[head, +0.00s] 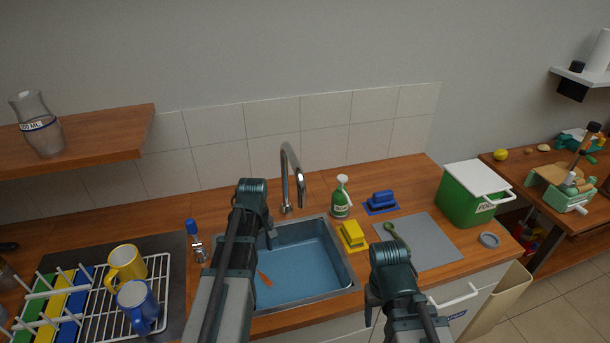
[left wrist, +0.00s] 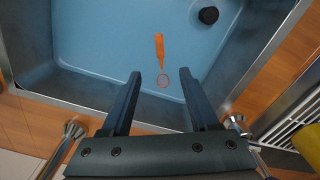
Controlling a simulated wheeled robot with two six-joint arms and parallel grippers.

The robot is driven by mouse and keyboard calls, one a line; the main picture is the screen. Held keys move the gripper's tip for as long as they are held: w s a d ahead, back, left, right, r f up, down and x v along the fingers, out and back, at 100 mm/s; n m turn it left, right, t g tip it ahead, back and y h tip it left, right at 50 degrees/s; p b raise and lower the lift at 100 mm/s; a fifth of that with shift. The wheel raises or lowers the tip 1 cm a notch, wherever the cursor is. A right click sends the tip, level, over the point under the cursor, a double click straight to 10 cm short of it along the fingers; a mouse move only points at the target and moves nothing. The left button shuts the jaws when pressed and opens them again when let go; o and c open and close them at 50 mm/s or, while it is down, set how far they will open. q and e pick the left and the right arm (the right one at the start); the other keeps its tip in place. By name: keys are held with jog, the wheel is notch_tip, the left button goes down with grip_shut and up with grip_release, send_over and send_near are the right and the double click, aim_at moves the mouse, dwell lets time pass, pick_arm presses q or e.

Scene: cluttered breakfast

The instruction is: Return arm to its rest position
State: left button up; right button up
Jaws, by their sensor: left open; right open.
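My left arm reaches over the left side of the sink (head: 310,262) in the head view, its gripper (head: 269,236) mostly hidden behind its wrist. In the left wrist view, my left gripper (left wrist: 160,74) is open, with nothing between its two dark fingers. Beneath it, an orange utensil with a ring end (left wrist: 160,52) lies in the blue sink basin (left wrist: 100,40); it also shows in the head view (head: 264,279). My right gripper (head: 376,318) points down in front of the counter, right of the sink; it is open, its fingers partly hidden by its wrist.
A dish rack (head: 105,318) with yellow (head: 125,263) and blue (head: 138,305) mugs stands left. The faucet (head: 290,170) rises behind the sink. A green bottle (head: 341,200), yellow sponge (head: 352,234), grey mat (head: 430,243) and green bin (head: 463,205) are right.

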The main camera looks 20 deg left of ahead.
pick_arm(q)
jog(key=s+d+m, duration=0.4)
jog(key=d+m, duration=0.1)
jog(key=d, duration=0.3)
jog(key=s+d+m, duration=0.4)
jog(key=d+m, duration=0.1)
jog(key=d, duration=0.2)
jog(key=s+d+m+y, duration=0.1)
jog(key=s+d+m, duration=0.3)
jog(key=d, duration=0.4)
jog(key=shift+d+m, duration=0.35)
jog(key=shift+m, duration=0.25)
